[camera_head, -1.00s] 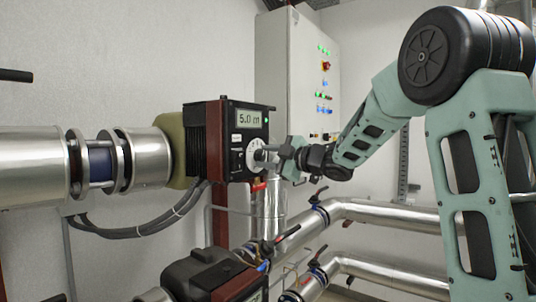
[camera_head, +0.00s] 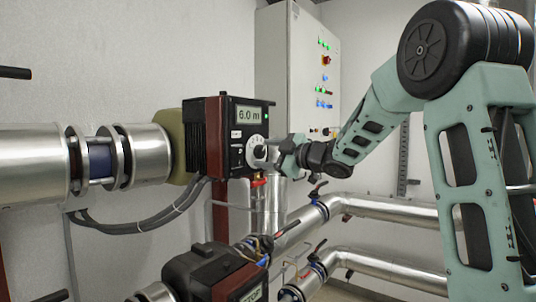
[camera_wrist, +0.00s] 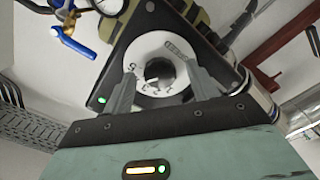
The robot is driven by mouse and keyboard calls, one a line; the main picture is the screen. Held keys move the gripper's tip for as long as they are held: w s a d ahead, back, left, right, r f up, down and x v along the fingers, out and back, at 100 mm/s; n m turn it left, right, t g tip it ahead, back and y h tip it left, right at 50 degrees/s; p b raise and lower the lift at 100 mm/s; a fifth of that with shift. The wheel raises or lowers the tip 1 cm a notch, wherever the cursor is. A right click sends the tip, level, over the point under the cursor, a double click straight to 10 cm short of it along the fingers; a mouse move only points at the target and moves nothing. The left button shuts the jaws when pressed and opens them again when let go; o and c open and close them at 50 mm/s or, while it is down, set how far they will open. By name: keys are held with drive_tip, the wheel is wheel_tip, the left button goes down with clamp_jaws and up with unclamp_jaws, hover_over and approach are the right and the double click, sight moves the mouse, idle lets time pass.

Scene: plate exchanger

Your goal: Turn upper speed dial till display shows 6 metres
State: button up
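The upper pump head (camera_head: 212,140) is a dark box with a red-brown front edge. Its display (camera_head: 249,115) reads 6.0 m. Below the display is the white speed dial (camera_head: 254,147), partly hidden by my gripper (camera_head: 272,152) in the head view. In the wrist view the dial (camera_wrist: 158,50) is a white disc with printed marks and a dark centre knob (camera_wrist: 159,73). My gripper's fingers (camera_wrist: 161,82) stand apart on either side of the knob, with white dial face visible between each finger and the knob. The gripper appears open.
A lower pump (camera_head: 205,275) has a display reading STOP. A control cabinet (camera_head: 300,80) with lit lamps stands behind. Metal pipes (camera_head: 385,207) with valves run below my arm. A red valve handle (camera_head: 259,182) sits just under the upper pump. Cables (camera_head: 140,227) hang at left.

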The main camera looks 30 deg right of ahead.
drive_tip(key=shift+s, duration=0.1)
drive_tip(key=b+v, duration=0.5)
drive_tip(key=v, duration=1.2)
drive_tip(key=shift+b, duration=0.35)
drive_tip(key=shift+s+r, duration=0.1)
drive_tip(key=w+a+f+m+h, duration=0.35)
drive_tip(key=w+a+f, duration=0.25)
drive_tip(key=w+a, duration=0.3)
drive_tip(key=s+a+f+m+g, duration=0.4)
drive_tip(key=a+f+g, duration=0.1)
drive_tip(key=a+f, duration=0.8)
drive_tip(key=s+a+f+g, duration=0.4)
drive_tip(key=s+f, duration=0.1)
drive_tip(key=s, duration=0.4)
drive_tip(key=s+a+f+g+h, duration=0.1)
drive_tip(key=s+a+f+g, duration=0.3)
drive_tip(key=s, duration=0.5)
drive_tip(key=s+a+f+n+g+h+b, duration=0.1)
drive_tip(key=s+a+f+g, duration=0.3)
drive_tip(key=s, duration=0.6)
wheel_tip(320, 180, down, 2)
drive_tip(key=shift+a+f, duration=0.25)
drive_tip(key=shift+a, duration=0.2)
